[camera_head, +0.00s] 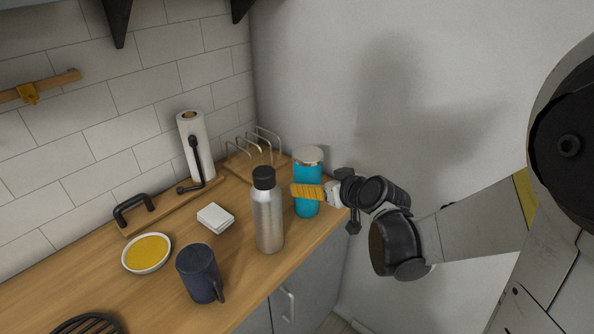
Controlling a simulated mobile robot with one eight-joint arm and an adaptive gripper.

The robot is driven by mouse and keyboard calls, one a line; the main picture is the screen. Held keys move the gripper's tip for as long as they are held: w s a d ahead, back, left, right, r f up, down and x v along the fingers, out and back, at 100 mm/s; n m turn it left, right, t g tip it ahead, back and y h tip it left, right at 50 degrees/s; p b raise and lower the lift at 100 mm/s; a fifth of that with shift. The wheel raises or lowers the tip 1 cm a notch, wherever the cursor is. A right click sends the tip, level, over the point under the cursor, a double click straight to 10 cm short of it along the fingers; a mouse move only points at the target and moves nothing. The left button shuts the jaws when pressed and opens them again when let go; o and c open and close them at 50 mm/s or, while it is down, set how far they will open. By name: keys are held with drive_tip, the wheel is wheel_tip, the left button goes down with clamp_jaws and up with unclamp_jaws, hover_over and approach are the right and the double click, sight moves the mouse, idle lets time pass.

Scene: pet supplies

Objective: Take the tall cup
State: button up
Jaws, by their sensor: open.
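A tall teal cup (307,206) with a pale lid stands upright near the right end of the wooden counter, and it looks like the tall cup. My gripper (306,192) reaches in from the right at the cup's mid-height. Its yellow-orange finger lies across the near side of the cup and hides part of its body. The jaws are open; the other finger is not clearly visible, and I cannot tell whether the finger touches the cup.
A steel bottle (268,222) with a black cap stands close left of the fingertip. A dark blue mug (199,273), a yellow-filled bowl (147,254), a white block (215,216), a paper towel roll (196,147) and a wire rack (253,150) are further left or behind.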

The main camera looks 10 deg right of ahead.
drive_tip(key=b+x, duration=0.1)
drive_tip(key=x, duration=0.1)
drive_tip(key=b+x, duration=0.1)
drive_tip(key=x, duration=0.4)
drive_tip(key=shift+w+d+f+b, duration=0.2)
drive_tip(key=shift+w+b, duration=0.15)
drive_tip(key=shift+b, duration=0.05)
drive_tip(key=shift+r, duration=0.1)
drive_tip(key=c, duration=1.5)
